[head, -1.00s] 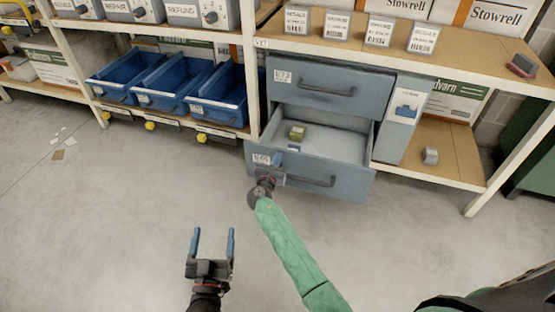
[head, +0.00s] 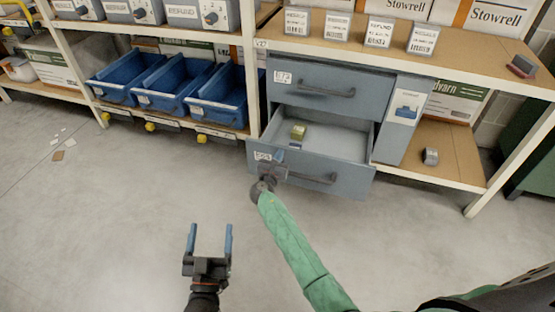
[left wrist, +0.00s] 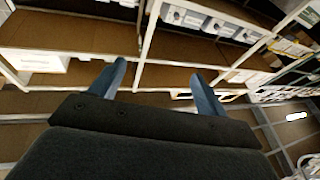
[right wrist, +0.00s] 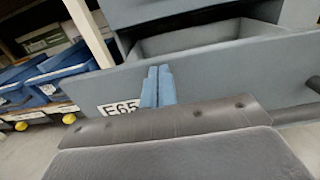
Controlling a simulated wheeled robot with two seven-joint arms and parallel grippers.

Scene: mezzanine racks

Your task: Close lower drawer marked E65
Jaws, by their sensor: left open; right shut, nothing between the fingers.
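The lower drawer (head: 345,178), grey with a bar handle, stands open below a shut upper drawer (head: 318,85). Its label reads E65 in the right wrist view (right wrist: 118,107). A small yellow-green box (head: 299,132) lies inside it. My right gripper (head: 279,157) is at the left part of the drawer front, next to the label. In the right wrist view its blue fingers (right wrist: 158,77) are together, empty and right up against the front; contact cannot be seen for certain. My left gripper (head: 209,228) is open and empty over the floor, fingers also in the left wrist view (left wrist: 158,75).
Blue bins (head: 215,95) fill the shelf left of the drawers. A grey binder-like box (head: 402,118) stands right of them. A white rack post (head: 251,70) is close at the left.

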